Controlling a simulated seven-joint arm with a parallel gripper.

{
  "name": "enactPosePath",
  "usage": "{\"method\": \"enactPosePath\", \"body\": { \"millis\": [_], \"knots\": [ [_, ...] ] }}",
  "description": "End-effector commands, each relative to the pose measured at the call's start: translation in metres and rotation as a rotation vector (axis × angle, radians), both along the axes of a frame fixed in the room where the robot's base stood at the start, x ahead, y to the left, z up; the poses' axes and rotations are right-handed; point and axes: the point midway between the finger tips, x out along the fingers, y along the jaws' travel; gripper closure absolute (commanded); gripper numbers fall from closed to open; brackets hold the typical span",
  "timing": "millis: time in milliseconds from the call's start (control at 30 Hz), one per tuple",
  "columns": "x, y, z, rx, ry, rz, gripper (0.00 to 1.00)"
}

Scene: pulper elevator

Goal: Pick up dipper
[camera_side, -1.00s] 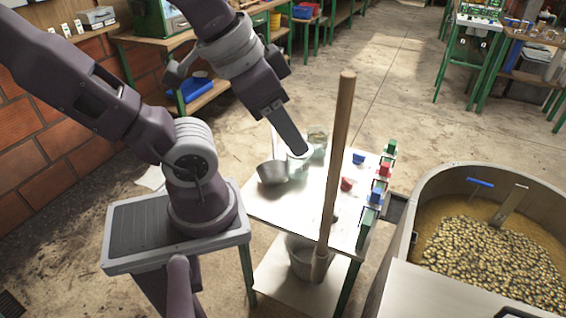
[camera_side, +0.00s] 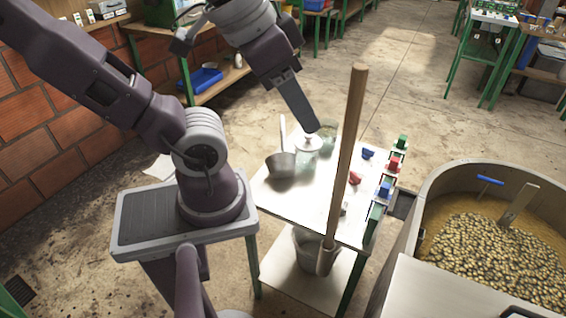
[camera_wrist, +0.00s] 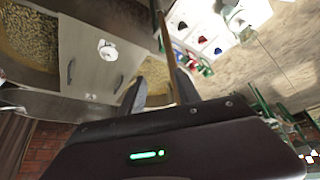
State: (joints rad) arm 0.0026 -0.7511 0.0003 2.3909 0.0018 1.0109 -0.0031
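The dipper (camera_side: 282,166), a grey metal cup with a thin upright handle, sits at the left part of the white table. My gripper (camera_side: 312,128) is above the table, to the right of the dipper handle and near a lidded glass jar (camera_side: 307,145), apart from the dipper. In the wrist view my gripper (camera_wrist: 157,80) has its two fingers spread with nothing held between them. I cannot make out the dipper in the wrist view.
A tall wooden pole (camera_side: 347,150) stands upright at the table's front, in a grey bucket (camera_side: 307,250). Red and blue pieces (camera_side: 355,177) lie on the right half of the table (camera_side: 310,205). A bean-filled metal tank (camera_side: 425,230) is at right.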

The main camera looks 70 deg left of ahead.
Motion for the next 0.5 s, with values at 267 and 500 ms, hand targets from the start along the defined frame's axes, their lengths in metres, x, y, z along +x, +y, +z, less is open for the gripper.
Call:
{"method": "enactPosePath", "body": {
  "millis": [267,500],
  "knots": [
    [0.056,0.078,0.05,-0.195,0.183,0.506,0.61],
    [0.079,0.179,0.049,-0.311,0.329,1.027,0.61]
  ]
}}
